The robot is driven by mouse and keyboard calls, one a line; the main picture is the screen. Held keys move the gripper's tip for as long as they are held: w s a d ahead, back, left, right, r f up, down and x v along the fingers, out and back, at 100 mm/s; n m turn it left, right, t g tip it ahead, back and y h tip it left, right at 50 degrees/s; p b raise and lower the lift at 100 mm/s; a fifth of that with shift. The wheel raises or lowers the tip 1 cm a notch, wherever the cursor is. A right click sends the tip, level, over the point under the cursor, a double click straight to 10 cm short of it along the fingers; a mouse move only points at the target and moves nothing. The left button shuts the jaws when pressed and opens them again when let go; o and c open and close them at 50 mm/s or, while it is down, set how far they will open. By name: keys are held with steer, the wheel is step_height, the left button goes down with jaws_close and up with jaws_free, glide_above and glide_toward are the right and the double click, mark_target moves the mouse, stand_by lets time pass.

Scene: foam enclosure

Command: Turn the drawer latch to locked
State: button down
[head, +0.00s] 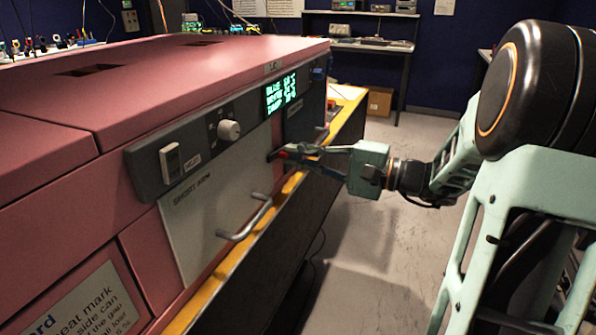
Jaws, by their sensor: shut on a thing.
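The drawer has a pale front panel (200,222) on the pink machine, with a bent grey bar handle (246,218) at its lower right. The panel looks about flush with the machine's front. The small dark drawer latch (272,156) is at the panel's upper right corner, with a bit of red beside it. My gripper (288,153) reaches in from the right, and its fingertips are closed on the latch. The fingers hide most of the latch, so I cannot tell which way it is turned.
A grey control strip above the drawer has a rocker switch (170,162), a round knob (229,130) and a lit green display (281,93). A yellow ledge (228,266) runs below the front. Clear floor (375,240) lies to the right, below my arm.

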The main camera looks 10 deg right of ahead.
steer(key=shift+f+n+b, duration=0.15)
steer(key=shift+n+b, duration=0.85)
steer(key=shift+b, duration=0.25)
steer(key=c, duration=2)
jaws_free()
steer(key=shift+c, duration=0.2)
steer(key=shift+d, duration=0.1)
steer(key=v, duration=1.2)
